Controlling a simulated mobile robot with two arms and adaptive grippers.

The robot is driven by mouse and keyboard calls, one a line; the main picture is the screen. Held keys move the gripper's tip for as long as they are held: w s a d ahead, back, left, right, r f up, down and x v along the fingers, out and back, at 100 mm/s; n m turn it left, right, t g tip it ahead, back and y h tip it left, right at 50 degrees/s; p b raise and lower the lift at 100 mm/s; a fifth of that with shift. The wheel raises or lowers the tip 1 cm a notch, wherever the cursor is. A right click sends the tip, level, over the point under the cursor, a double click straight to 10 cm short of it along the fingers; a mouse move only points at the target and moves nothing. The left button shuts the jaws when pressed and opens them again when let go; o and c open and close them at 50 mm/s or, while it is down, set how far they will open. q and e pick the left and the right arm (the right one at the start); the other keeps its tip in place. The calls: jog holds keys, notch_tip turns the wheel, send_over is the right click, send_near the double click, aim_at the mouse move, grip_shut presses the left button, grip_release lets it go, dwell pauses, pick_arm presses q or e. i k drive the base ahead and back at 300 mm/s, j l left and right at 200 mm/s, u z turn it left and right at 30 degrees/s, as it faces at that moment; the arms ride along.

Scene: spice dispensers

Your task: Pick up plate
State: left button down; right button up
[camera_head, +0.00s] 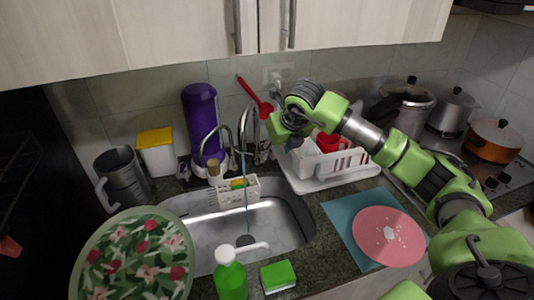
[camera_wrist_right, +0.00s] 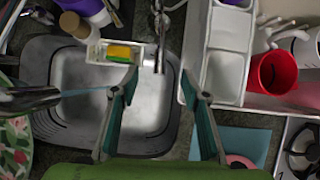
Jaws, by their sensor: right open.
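A pink round plate (camera_head: 385,238) with a white mark in its middle lies on a blue mat (camera_head: 343,213) on the counter, right of the sink. Part of its edge shows at the bottom of the right wrist view (camera_wrist_right: 240,161). A round plate with a floral pattern and green rim (camera_head: 135,255) is at the lower left. My right gripper (camera_head: 288,130) is above the area between the sink and the dish rack, away from both plates. In the wrist view its fingers (camera_wrist_right: 165,98) are apart with nothing held between them. My left gripper does not show.
The sink (camera_head: 200,236) is in the middle, with a tap, a sponge caddy (camera_head: 238,190), a green soap bottle (camera_head: 230,274) and a sponge (camera_head: 278,276) around it. A white dish rack (camera_head: 335,172) with a red cup (camera_wrist_right: 273,72) stands behind the mat. Pots stand at the right.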

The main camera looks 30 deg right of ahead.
aim_at(388, 236)
jog(key=k+j, duration=0.15)
jog(key=k, duration=0.35)
jog(key=k+j, duration=0.1)
jog(key=k, duration=0.4)
jog(key=k+j, duration=0.15)
jog(key=k, duration=0.35)
